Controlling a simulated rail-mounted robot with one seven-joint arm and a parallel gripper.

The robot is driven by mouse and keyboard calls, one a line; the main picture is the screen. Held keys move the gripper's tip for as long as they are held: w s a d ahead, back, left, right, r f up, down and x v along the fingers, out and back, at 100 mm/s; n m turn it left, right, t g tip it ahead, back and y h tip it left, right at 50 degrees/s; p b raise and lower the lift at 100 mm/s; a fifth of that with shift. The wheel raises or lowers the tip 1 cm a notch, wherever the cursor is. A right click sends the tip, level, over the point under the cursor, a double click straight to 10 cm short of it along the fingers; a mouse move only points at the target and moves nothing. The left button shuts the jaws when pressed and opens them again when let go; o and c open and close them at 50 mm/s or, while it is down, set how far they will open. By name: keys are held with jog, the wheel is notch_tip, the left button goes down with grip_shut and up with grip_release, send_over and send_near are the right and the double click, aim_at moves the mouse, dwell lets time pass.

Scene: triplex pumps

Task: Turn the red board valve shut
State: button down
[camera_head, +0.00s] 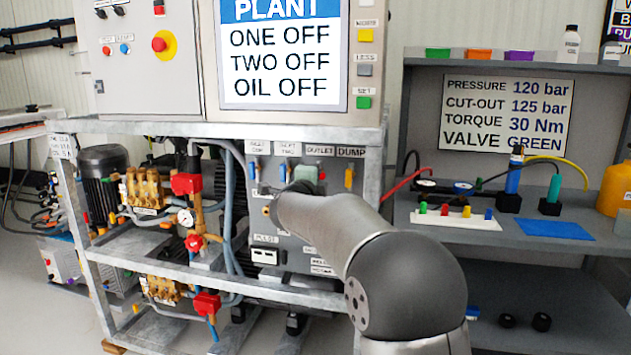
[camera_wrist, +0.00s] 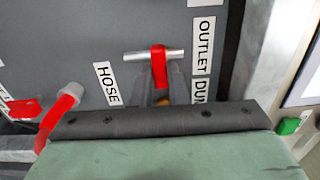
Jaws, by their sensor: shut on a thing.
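The red board valve (camera_wrist: 158,66) shows in the wrist view as a red lever across a short silver bar, beside the OUTLET label. My gripper (camera_wrist: 160,88) reaches up to it from below in that view, its grey fingers close on either side of the lever's lower part. It is shut on the lever; the exact contact is partly hidden by the gripper body. In the head view a small bit of red (camera_head: 322,175) shows under the OUTLET label, with my arm and gripper in front of the board.
Blue levers (camera_head: 253,171) and an orange lever (camera_head: 348,179) sit on the same board. A metal frame post (camera_head: 375,165) stands right of the board. A sign (camera_head: 508,113) reads VALVE GREEN.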

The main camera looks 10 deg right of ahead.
jog(key=c, duration=1.4)
grip_release()
jog(key=shift+c, duration=0.2)
jog(key=p+v, duration=0.2)
jog(key=v, duration=1.5)
jog(key=shift+s, duration=0.25)
jog(key=shift+a+r, duration=0.1)
